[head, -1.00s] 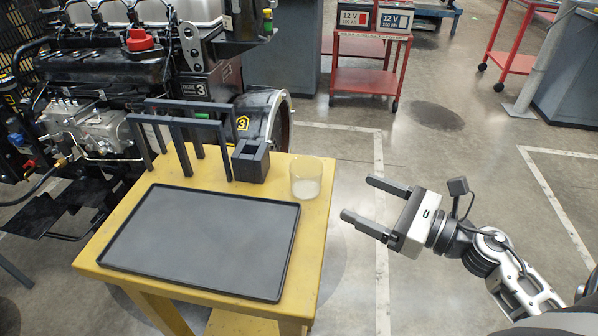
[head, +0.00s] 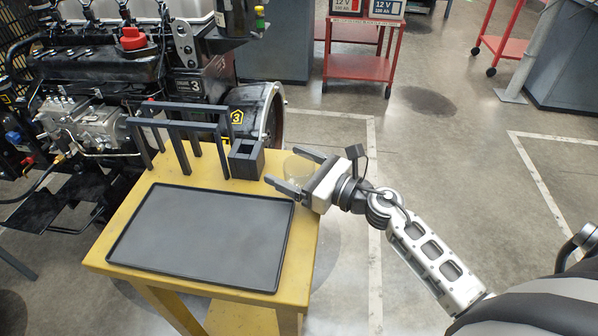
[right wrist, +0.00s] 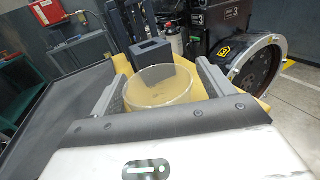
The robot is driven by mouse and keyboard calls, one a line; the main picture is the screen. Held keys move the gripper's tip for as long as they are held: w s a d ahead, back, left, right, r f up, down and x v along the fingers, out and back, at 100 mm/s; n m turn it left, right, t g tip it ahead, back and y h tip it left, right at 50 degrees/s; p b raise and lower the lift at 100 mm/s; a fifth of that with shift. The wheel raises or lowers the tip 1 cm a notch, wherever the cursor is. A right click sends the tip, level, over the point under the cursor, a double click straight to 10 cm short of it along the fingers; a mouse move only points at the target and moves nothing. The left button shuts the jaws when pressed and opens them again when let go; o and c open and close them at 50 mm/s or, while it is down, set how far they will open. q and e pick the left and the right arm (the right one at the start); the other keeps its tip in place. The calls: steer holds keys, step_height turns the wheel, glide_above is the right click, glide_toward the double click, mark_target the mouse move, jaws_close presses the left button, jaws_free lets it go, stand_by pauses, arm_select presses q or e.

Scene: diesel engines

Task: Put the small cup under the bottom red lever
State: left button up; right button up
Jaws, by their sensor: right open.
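The small cup (head: 299,170) is clear and stands at the right edge of a yellow table. It also shows in the right wrist view, where the cup (right wrist: 160,88) stands upright between my fingers. My right gripper (head: 285,166) is open, with one finger on each side of the cup; I cannot tell whether they touch it. A red part (head: 132,39) sits on top of the engine, and a small red part (head: 29,160) shows low on its left side. I cannot tell which is the bottom red lever. My left gripper is out of view.
The yellow table (head: 120,215) carries a black tray (head: 200,236), dark frames (head: 185,125) and a dark square holder (head: 246,158) beside the cup. The engine (head: 100,85) stands behind. A red cart (head: 358,67) is farther back. The floor to the right is clear.

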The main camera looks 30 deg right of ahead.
steer(key=shift+w+a, duration=0.1)
steer(key=c, duration=1.1)
